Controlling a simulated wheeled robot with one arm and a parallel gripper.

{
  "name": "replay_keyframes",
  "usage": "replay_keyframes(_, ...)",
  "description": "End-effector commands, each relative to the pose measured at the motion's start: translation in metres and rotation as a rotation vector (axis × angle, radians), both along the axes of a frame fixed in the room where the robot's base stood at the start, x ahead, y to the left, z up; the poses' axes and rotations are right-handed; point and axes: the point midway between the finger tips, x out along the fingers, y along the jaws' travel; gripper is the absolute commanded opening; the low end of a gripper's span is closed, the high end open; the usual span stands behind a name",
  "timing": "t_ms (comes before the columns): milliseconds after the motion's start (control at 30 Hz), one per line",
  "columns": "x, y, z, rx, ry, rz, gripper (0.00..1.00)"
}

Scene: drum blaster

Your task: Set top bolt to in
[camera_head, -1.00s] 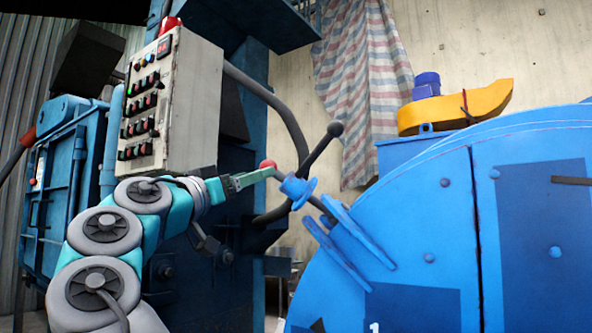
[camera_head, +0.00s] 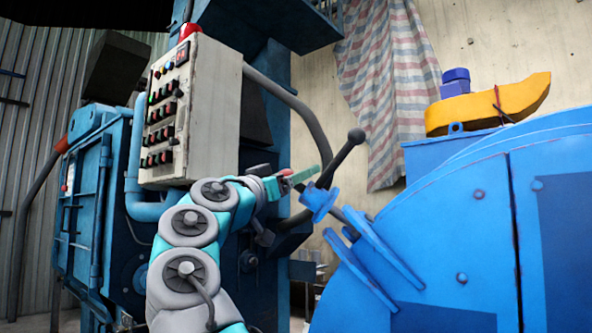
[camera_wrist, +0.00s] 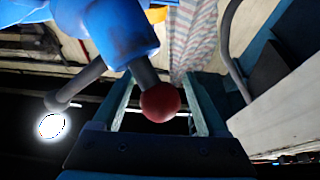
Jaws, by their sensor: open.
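The top bolt (camera_head: 319,203) is on the upper left rim of the big blue drum housing (camera_head: 440,230). It has a blue collar, a dark rod, a lever with a black knob (camera_head: 356,136), and a red ball end. In the wrist view the red ball (camera_wrist: 160,102) sits between my open fingers, with space visible on both sides. The black-knobbed lever (camera_wrist: 57,100) is left of the fingers there. My gripper (camera_wrist: 158,86) also shows at the bolt in the head view (camera_head: 311,174), where a finger partly hides the ball.
A grey control box (camera_head: 210,110) with several buttons stands left of the bolt. A dark curved pipe (camera_head: 300,115) runs behind my gripper. A striped curtain (camera_head: 390,90) hangs behind. The yellow and blue motor unit (camera_head: 490,105) is above the drum.

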Motion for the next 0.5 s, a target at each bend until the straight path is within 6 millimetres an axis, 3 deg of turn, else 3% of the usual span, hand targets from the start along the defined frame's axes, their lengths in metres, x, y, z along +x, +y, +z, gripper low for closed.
replay_keyframes(200,0.0004,-0.0002,0.0000,-0.001,-0.001,0.000,0.74)
replay_keyframes(500,0.0004,-0.0003,-0.0001,0.000,0.000,0.000,0.41)
